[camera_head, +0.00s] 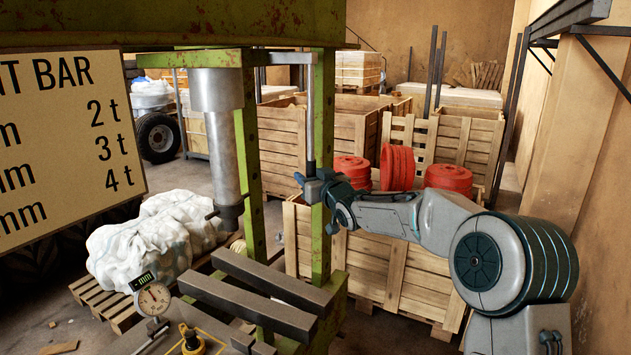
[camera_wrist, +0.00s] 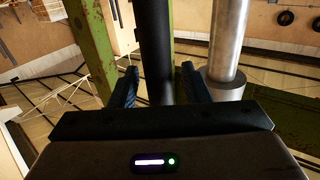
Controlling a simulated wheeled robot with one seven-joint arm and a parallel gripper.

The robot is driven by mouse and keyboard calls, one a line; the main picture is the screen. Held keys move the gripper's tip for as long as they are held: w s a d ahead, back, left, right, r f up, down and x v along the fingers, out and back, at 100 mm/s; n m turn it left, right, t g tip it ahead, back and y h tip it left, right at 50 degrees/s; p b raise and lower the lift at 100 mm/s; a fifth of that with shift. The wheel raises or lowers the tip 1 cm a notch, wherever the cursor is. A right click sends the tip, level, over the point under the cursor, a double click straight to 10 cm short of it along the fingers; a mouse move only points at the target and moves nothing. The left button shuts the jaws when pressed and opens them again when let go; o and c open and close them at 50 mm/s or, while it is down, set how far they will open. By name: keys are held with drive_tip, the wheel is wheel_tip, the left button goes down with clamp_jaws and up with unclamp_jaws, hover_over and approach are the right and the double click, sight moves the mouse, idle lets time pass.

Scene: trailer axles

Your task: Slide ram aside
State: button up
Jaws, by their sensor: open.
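The ram (camera_head: 218,130) is a silver vertical cylinder with a darker lower end, hanging from the green press frame (camera_head: 247,150) at left of centre in the head view. In the wrist view a silver shaft with a wider collar, apparently the ram (camera_wrist: 228,45), stands right of the jaws. My gripper (camera_head: 310,185) is at the frame's right upright, to the right of the ram and apart from it. A dark upright bar (camera_wrist: 157,45) shows between the open fingers of my gripper (camera_wrist: 157,85) in the wrist view. I cannot tell whether the fingers touch it.
Steel bars (camera_head: 250,300) lie across the press bed below the ram. A dial gauge (camera_head: 153,299) stands at the front left. A yellow sign (camera_head: 70,140) hides the upper left. Wooden crates (camera_head: 390,265) with red coils (camera_head: 397,167) fill the space behind my arm.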

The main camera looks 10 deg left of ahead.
drive_tip(key=b+v, duration=0.3)
drive_tip(key=v, duration=1)
drive_tip(key=shift+s+d, duration=0.15)
drive_tip(key=shift+s, duration=0.2)
drive_tip(key=s+d+f+m+g+h, duration=0.2)
drive_tip(key=s+d+f+m+h, duration=0.1)
drive_tip(key=s+d+f+h, duration=0.35)
drive_tip(key=s+d+f+m+g+h, duration=0.2)
drive_tip(key=s+d+f+h, duration=0.25)
drive_tip(key=s+d, duration=0.4)
drive_tip(key=s+d+f+m+g, duration=0.1)
drive_tip(key=s+d+f+g, duration=0.1)
drive_tip(key=s, duration=0.8)
drive_tip(key=s+d+f+m+g, duration=0.1)
drive_tip(key=s+d+f+g, duration=0.2)
drive_tip(key=s, duration=0.6)
wheel_tip(320, 180, down, 2)
drive_tip(key=shift+s+d+f+g, duration=0.1)
drive_tip(key=shift+s+d+g, duration=0.25)
drive_tip(key=shift+g, duration=0.65)
